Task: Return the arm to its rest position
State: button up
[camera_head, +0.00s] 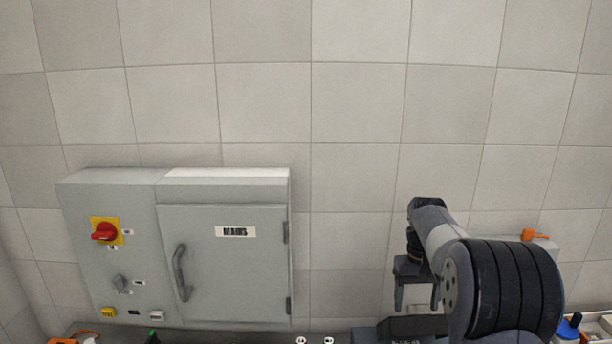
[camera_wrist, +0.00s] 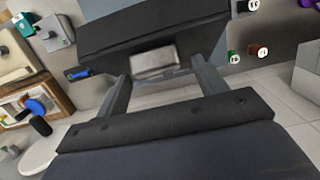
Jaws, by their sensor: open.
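My arm stands at the right in the head view, bent, with its rounded dark links close to the camera. My gripper (camera_head: 416,300) hangs at its end, fingers down and apart, in front of the tiled wall and to the right of the cabinet. In the wrist view the two fingers of my gripper (camera_wrist: 165,82) are spread wide. A small silvery block (camera_wrist: 154,62) shows between them in the picture; I cannot tell how far beyond them it lies. Nothing is seen gripped.
A grey cabinet labelled MAINS (camera_head: 240,265) is on the wall at left, its door closed. It has a red rotary switch (camera_head: 104,232) on a yellow plate. A blue-topped object (camera_head: 568,328) is at the lower right. The wall between cabinet and arm is clear.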

jog(key=shift+s+f+t+b, duration=0.2)
jog(key=shift+s+t+b, duration=0.3)
jog(key=shift+b, duration=0.1)
